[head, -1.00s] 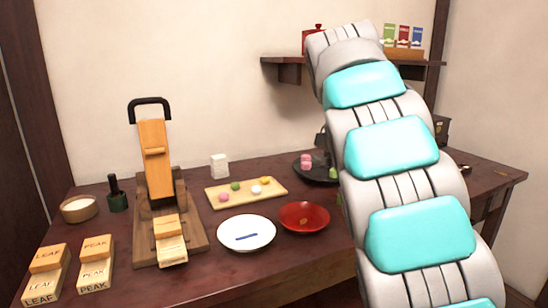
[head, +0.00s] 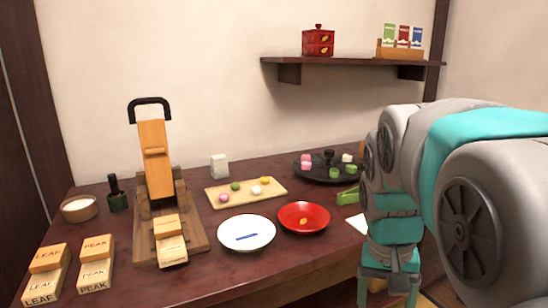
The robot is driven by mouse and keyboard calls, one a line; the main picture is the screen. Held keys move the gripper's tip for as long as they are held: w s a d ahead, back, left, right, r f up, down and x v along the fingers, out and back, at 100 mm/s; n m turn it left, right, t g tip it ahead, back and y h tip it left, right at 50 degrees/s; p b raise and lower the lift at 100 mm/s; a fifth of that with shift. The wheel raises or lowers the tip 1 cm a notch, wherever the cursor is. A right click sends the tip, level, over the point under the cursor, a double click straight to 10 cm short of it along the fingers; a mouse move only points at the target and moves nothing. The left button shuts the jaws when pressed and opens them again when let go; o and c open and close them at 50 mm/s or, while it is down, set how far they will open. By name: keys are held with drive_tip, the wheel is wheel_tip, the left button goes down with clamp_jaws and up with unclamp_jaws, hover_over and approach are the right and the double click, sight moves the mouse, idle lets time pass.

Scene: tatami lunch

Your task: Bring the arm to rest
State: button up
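My arm comes in from the right side of the head view and folds over, so that its end hangs down. My gripper (head: 388,292) points downward low at the right, in front of the table's front edge. Its two fingers look apart, with nothing seen between them; the tips are at or past the lower edge of the picture. It appears clear of the things on the table.
The dark table (head: 290,255) holds a wooden press (head: 157,160), stamped blocks (head: 95,263), a white plate (head: 246,233), a red bowl (head: 304,217), a sweets board (head: 247,192) and a black round tray (head: 318,171). A wall shelf (head: 345,62) holds a red box (head: 318,43).

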drive_tip(key=s+a+f+n, duration=0.1)
drive_tip(key=s+f+n, duration=0.1)
drive_tip(key=s+f, duration=0.3)
drive_tip(key=s+a+f+n+g+y, duration=0.1)
drive_tip(key=s+a+f+n, duration=0.1)
drive_tip(key=s+f, duration=0.4)
drive_tip(key=s, duration=0.5)
drive_tip(key=shift+a, duration=0.25)
